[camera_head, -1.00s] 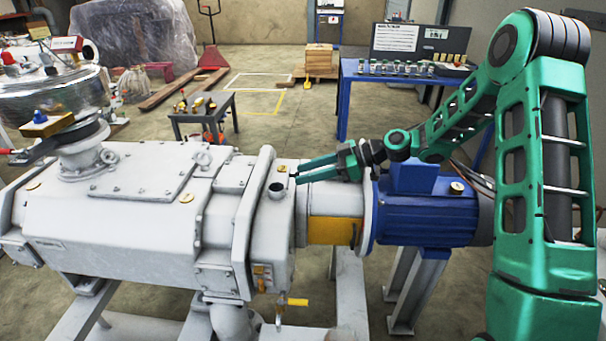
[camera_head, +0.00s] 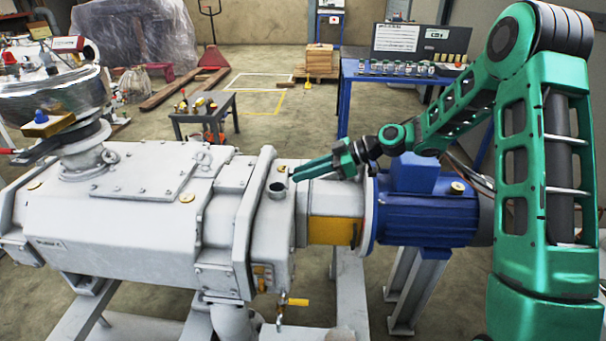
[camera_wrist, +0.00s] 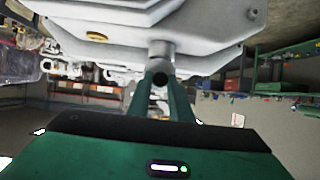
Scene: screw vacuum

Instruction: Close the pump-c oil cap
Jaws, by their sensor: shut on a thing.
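The grey pump body (camera_head: 225,215) lies across the head view, with its blue motor (camera_head: 425,205) at the right end. A short upright filler neck (camera_head: 277,192) with a dark round top stands on the pump's end housing. My gripper (camera_head: 294,176) comes in from the right, its fingertips just right of the neck's top. In the wrist view, the fingers (camera_wrist: 160,80) close in on a small dark round thing (camera_wrist: 160,79) at the end of the grey neck (camera_wrist: 160,50). I cannot tell whether this is the oil cap or the neck's dark opening.
A brass plug (camera_head: 282,168) sits just behind the neck. A yellow-handled valve (camera_head: 298,302) sticks out low at the front. A small tool table (camera_head: 205,112) and a blue workbench (camera_head: 345,100) stand behind. My green arm fills the right side.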

